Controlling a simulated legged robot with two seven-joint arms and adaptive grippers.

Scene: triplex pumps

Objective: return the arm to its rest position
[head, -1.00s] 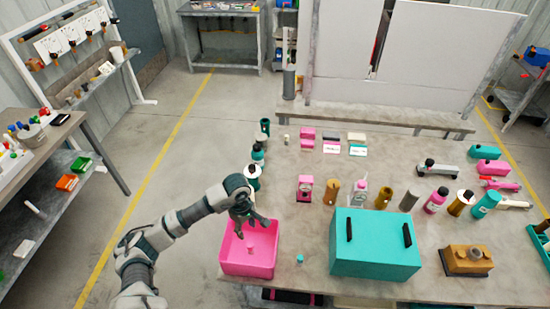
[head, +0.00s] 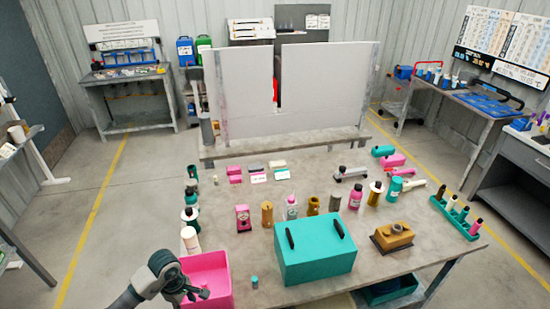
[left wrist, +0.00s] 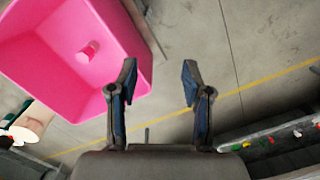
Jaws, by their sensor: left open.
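My left arm comes in at the lower left of the head view, with the left gripper (head: 188,292) low beside or over the left part of the pink bin (head: 219,287). In the left wrist view my left gripper (left wrist: 160,76) is open, with its two dark fingers apart and nothing between them. The pink bin also shows there (left wrist: 120,32), to the upper left of the fingers, with a small pink cylinder (left wrist: 88,52) inside. My right gripper is not in view.
The table (head: 370,268) holds a teal box (head: 318,260), a brown block (head: 392,238) and a row of bottles and cylinders. A white bottle (head: 190,240) stands just behind the bin. Open floor (head: 95,220) with a yellow line lies to the left.

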